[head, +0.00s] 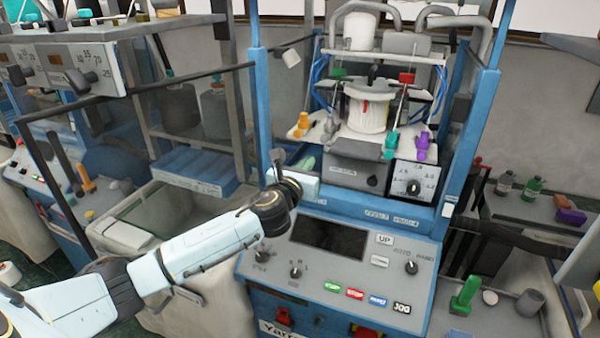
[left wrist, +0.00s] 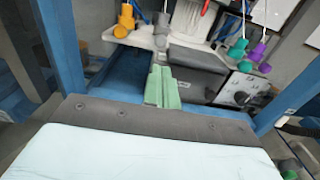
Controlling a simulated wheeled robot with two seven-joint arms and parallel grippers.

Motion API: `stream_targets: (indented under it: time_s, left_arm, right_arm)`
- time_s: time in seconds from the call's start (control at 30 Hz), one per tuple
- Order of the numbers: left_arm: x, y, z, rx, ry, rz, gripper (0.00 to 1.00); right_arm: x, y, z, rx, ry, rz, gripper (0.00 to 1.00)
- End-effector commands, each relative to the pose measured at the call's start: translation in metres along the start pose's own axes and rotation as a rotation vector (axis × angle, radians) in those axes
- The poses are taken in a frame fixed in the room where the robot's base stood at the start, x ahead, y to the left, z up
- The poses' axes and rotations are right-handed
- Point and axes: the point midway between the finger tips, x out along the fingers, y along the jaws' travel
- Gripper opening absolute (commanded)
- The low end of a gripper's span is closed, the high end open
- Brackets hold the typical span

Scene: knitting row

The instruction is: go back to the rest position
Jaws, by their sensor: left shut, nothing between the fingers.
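My left arm comes in from the left in the head view and reaches the blue-framed knitting machine (head: 257,110). The left gripper (head: 306,162) has pale green fingers and is partly hidden behind my wrist. It points into the machine bay, left of the grey box (head: 358,172) under the knitting head. In the left wrist view the left gripper (left wrist: 161,72) shows its green fingers together, with nothing between them. They lie below the white plate (left wrist: 160,38) and beside the grey box; I cannot tell whether they touch anything. My right gripper is not in view.
The control panel (head: 270,255) with knobs and buttons lies below my wrist. Orange (head: 300,124), teal (head: 391,143) and purple (head: 423,145) pieces hang at the plate. Blue posts stand on both sides. A shelf with bottles (head: 533,187) is at right; a bin (head: 150,205) is at left.

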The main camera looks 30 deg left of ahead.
Motion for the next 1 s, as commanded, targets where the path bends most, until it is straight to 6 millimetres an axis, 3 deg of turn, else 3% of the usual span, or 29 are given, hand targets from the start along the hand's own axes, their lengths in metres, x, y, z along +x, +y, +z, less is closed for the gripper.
stream_targets:
  time_s: [0.2,0.5,0.6,0.67,0.77,1.0]
  left_arm:
    - [-0.027,0.001,-0.002,0.001,0.001,0.0,0.0]
    - [-0.036,0.0,-0.001,-0.004,0.003,0.001,0.0]
    - [-0.043,-0.004,-0.01,-0.076,0.027,0.007,0.0]
    - [-0.053,-0.009,-0.024,-0.187,0.066,0.023,0.0]
    - [-0.083,-0.018,-0.057,-0.492,0.168,0.087,0.0]
    - [-0.197,-0.035,-0.146,-1.399,0.435,0.497,0.0]
  right_arm:
    - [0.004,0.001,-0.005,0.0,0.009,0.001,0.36]
    - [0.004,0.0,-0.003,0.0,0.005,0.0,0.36]
    - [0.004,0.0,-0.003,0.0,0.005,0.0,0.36]
    - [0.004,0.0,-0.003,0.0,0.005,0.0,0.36]
    - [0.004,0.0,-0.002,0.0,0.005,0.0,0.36]
    - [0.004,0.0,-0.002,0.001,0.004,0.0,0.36]
